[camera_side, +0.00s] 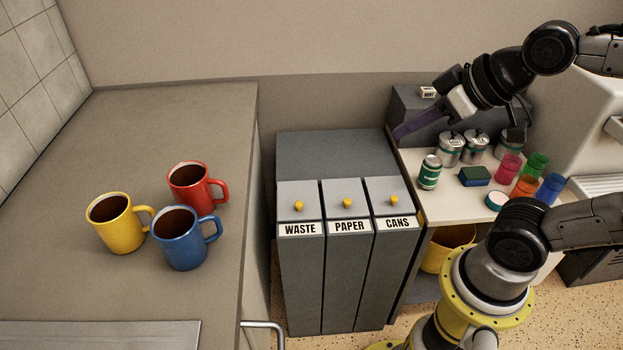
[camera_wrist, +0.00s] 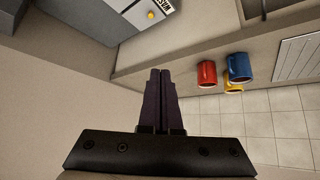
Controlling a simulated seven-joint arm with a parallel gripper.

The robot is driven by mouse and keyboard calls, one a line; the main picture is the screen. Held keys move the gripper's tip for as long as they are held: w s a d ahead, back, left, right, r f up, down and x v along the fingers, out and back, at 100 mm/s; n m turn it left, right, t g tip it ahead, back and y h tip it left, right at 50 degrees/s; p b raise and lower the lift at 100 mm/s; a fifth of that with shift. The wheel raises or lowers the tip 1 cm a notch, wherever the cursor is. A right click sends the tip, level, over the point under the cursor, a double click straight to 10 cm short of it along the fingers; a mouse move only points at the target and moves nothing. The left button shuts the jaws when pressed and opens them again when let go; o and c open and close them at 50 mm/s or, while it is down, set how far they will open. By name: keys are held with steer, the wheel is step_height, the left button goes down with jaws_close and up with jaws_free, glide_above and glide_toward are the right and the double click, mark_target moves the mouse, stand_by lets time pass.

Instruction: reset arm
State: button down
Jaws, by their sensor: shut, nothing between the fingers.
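My gripper (camera_side: 397,133) is at the upper right in the side view, above the back of the small shelf table and right of the bins. Its dark purple fingers point to the left. In the wrist view my gripper (camera_wrist: 159,74) shows its two fingers together, with nothing between them. It touches no object that I can see.
Yellow (camera_side: 117,226), red (camera_side: 191,186) and blue (camera_side: 180,242) mugs of dark drink stand on the left counter (camera_side: 215,115). Bins labelled WASTE, PAPER and CANS (camera_side: 345,260) stand in the middle. Canisters (camera_side: 450,148), a green can (camera_side: 429,172) and coloured cups (camera_side: 526,184) crowd the table.

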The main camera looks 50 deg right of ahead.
steer(key=s+d+f+g, duration=0.1)
steer(key=s+f+g, duration=0.1)
steer(key=s, duration=0.3)
steer(key=shift+s+f+m+h, duration=0.25)
steer(key=shift+f+m+h, duration=0.05)
steer(key=shift+f, duration=0.35)
